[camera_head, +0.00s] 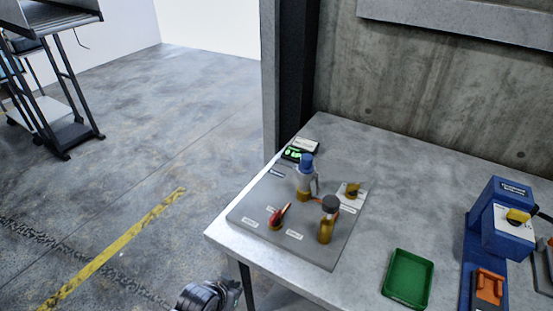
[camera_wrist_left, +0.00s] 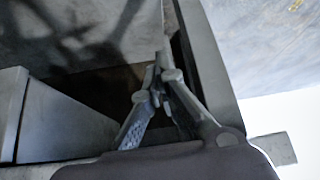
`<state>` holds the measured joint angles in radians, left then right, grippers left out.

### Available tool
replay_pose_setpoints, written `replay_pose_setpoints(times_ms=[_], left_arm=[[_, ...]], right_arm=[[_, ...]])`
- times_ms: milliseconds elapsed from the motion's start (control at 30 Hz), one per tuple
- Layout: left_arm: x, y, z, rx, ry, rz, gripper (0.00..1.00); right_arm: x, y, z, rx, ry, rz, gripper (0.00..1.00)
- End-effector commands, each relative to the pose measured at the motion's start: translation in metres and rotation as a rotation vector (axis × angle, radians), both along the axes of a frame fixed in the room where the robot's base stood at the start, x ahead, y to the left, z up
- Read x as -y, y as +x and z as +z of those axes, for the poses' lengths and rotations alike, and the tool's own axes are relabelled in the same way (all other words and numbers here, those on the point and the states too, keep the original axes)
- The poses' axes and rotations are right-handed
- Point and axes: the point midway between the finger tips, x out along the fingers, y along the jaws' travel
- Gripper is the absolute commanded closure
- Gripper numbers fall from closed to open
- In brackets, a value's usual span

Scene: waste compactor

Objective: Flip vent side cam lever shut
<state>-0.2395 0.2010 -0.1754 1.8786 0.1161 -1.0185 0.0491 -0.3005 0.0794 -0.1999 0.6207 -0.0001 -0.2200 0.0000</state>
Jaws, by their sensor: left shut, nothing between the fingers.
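A grey panel (camera_head: 340,246) lies on the left end of the table and carries several small fittings. A red lever (camera_head: 281,214) sits tilted up on a brass base near its front left. A blue-capped fitting (camera_head: 305,178) and a black-capped brass fitting (camera_head: 328,218) stand upright on it. A small brass piece (camera_head: 352,190) is on a light plate at the right. The labels are too small to read, so I cannot tell which part is the vent side cam lever. My left gripper (camera_wrist_left: 160,72) is shut and empty in the left wrist view, apart from these fittings. My right gripper is out of view.
A green tray (camera_head: 408,280) and a blue device (camera_head: 500,230) with a yellow knob stand to the right. A small black device with a green display (camera_head: 293,153) is behind the panel. A concrete wall (camera_head: 430,90) backs the table. Open floor lies left.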

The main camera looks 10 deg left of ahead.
Motion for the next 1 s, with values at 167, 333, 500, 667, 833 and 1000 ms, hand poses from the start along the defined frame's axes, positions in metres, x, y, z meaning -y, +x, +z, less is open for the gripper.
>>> replay_pose_setpoints(times_ms=[167, 333, 500, 667, 833, 1000], left_arm=[[0.009, 0.010, 0.070, 0.079, -0.015, -0.026, 1.00], [0.015, 0.009, 0.119, 0.135, -0.026, -0.047, 1.00], [0.019, 0.065, 0.163, 0.287, -0.060, -0.070, 1.00], [0.022, 0.123, 0.222, 0.464, -0.107, -0.095, 1.00], [0.022, 0.169, 0.286, 0.628, -0.157, -0.116, 1.00], [0.021, 0.187, 0.319, 0.704, -0.184, -0.127, 1.00]], right_arm=[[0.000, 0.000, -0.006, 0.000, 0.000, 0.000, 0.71], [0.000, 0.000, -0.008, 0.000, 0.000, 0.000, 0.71], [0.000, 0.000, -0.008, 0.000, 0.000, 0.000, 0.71], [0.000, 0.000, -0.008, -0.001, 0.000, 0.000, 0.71], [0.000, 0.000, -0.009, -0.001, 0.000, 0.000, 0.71], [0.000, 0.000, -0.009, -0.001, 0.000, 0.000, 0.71]])
